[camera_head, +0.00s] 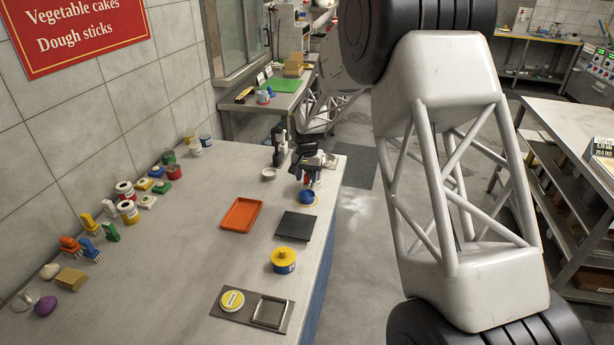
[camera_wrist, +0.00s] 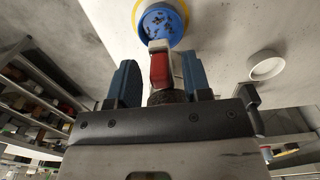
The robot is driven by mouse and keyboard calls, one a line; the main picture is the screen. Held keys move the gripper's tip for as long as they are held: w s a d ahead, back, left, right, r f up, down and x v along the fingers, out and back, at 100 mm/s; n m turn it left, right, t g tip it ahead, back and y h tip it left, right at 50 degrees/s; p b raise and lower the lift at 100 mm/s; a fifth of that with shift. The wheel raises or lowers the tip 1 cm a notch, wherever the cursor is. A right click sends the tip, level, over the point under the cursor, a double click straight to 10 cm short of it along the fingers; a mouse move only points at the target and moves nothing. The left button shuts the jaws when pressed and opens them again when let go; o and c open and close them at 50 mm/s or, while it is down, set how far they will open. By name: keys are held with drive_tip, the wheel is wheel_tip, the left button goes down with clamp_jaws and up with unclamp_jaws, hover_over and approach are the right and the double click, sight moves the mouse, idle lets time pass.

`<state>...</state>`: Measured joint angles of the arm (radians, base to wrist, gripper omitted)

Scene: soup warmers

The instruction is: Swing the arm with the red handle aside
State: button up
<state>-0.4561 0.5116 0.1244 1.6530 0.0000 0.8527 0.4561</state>
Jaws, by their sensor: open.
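The red handle (camera_wrist: 160,70) is on a short white arm that reaches out from a round blue part with dark specks (camera_wrist: 160,25), which sits in a yellow-rimmed base. In the head view the blue part (camera_head: 307,196) stands near the right edge of the table. My gripper (camera_wrist: 160,60) is open, with its two blue fingers on either side of the red handle. A gap shows between the handle and each finger. In the head view my gripper (camera_head: 313,168) is just behind the blue part and hides most of the handle.
A white ring (camera_head: 268,174) lies left of my gripper. Several cans and brushes line the wall. The table (camera_head: 190,260) is clear between.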

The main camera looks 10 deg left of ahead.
drive_tip(key=shift+c, duration=0.3)
clamp_jaws()
drive_tip(key=shift+a, duration=0.1)
drive_tip(key=w+a+m, duration=0.8)
drive_tip(key=m, duration=1)
drive_tip(key=shift+w+a, duration=0.15)
drive_tip(key=shift+w, duration=0.2)
drive_tip(key=shift+r, duration=0.1)
idle(0.4)
drive_tip(key=shift+o, duration=0.3)
unclamp_jaws()
